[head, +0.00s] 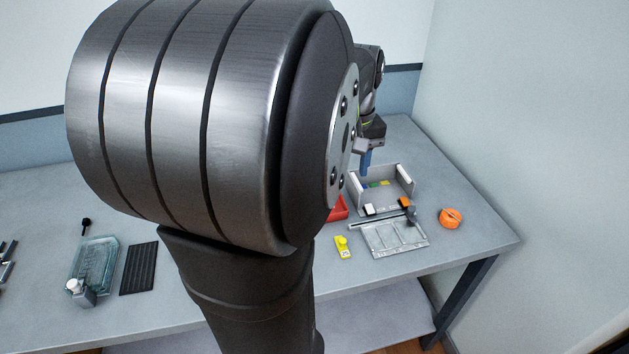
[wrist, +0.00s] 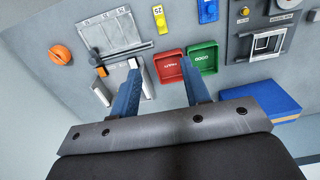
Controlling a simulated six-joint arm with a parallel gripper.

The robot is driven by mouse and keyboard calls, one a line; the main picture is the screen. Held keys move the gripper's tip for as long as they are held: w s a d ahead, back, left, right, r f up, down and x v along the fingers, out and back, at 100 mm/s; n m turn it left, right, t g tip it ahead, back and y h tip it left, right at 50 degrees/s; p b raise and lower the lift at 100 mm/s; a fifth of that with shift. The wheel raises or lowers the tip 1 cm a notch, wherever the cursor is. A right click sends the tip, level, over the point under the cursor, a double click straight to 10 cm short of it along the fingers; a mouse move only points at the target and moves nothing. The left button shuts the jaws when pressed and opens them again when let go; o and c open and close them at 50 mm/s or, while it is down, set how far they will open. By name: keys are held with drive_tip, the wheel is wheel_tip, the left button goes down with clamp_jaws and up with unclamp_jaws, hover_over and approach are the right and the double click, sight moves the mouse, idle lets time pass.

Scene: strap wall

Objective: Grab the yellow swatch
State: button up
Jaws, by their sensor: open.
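My gripper (head: 366,162) has blue fingers and points down over the back left part of an open grey box. In the wrist view my gripper (wrist: 161,78) shows two fingers spread apart with nothing between them. In the head view a small yellow swatch (head: 386,183) appears to lie inside the grey box (head: 407,186), beside small green and blue patches. The gripper is above and left of the swatch, apart from it. In the wrist view the grey box (wrist: 104,91) is partly behind the left finger, and I cannot make out the swatch there.
An orange roll (head: 450,217) sits to the right. Red (wrist: 168,66) and green (wrist: 203,56) bins stand beside the box. My arm hides much of the table's middle.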

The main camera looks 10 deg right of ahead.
drive_tip(key=n+t+h, duration=0.1)
drive_tip(key=n+h, duration=0.2)
drive_tip(key=n, duration=2)
hover_over(342, 240)
drive_tip(key=f, duration=1.1)
drive_tip(key=a+f, duration=0.1)
drive_tip(key=f, duration=0.5)
drive_tip(key=shift+s+f, duration=0.2)
drive_tip(key=shift+f, duration=0.1)
drive_tip(key=shift+m, duration=0.3)
drive_tip(key=x, duration=0.4)
drive_tip(key=shift+s+a+f, duration=0.2)
drive_tip(key=shift+a+f, duration=0.05)
drive_tip(key=shift+a, duration=0.05)
drive_tip(key=shift+w+d+f, duration=0.1)
drive_tip(key=shift+d+f, duration=0.1)
drive_tip(key=shift+f, duration=0.4)
